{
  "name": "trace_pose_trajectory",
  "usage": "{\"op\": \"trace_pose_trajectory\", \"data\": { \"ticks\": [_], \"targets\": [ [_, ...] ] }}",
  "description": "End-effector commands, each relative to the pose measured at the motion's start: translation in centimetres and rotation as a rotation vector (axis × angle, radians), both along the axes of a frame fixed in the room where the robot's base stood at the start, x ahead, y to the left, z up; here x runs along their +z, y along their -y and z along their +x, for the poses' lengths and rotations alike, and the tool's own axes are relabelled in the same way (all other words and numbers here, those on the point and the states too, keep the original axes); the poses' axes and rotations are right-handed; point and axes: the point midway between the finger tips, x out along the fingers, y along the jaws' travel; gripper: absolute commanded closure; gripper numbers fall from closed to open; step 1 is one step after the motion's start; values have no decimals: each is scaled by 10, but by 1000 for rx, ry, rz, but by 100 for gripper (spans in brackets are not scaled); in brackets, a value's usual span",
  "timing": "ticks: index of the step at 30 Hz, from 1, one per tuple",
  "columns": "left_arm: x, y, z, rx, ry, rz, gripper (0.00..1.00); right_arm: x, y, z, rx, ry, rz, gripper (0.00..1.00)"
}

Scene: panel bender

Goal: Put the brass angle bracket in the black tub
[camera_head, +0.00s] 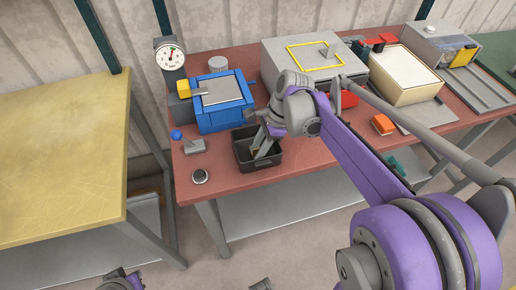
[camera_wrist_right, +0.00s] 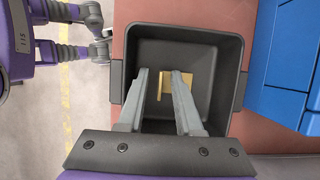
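The black tub (camera_head: 241,153) stands on the red bench near its front edge, and fills the middle of the right wrist view (camera_wrist_right: 228,80). The brass angle bracket (camera_wrist_right: 163,86) is inside the tub, low down near the floor. My right gripper (camera_head: 259,153) points down into the tub. In the wrist view its two grey fingers (camera_wrist_right: 161,74) are apart. The right finger overlaps part of the bracket, and a gap shows between the left finger and it. In the head view the bracket cannot be made out. My left gripper is not clearly in view.
A blue box-like fixture (camera_head: 222,116) stands close behind the tub. A grey machine (camera_head: 290,60) and an orange block (camera_head: 382,125) are to the right.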

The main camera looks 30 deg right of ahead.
Motion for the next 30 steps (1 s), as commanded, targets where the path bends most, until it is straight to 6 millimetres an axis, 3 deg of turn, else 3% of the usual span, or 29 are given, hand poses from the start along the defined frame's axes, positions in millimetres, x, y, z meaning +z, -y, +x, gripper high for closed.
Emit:
{"op": "trace_pose_trajectory", "data": {
  "ticks": [8,21,30],
  "targets": [
    [4,0,1,0,2,0,100,17,6,-1,-2,0,0,66],
    [11,0,3,0,5,0,100,98,38,-9,-2,0,0,66],
    [12,0,3,0,6,0,100,115,45,-11,0,0,0,66]
  ]
}}
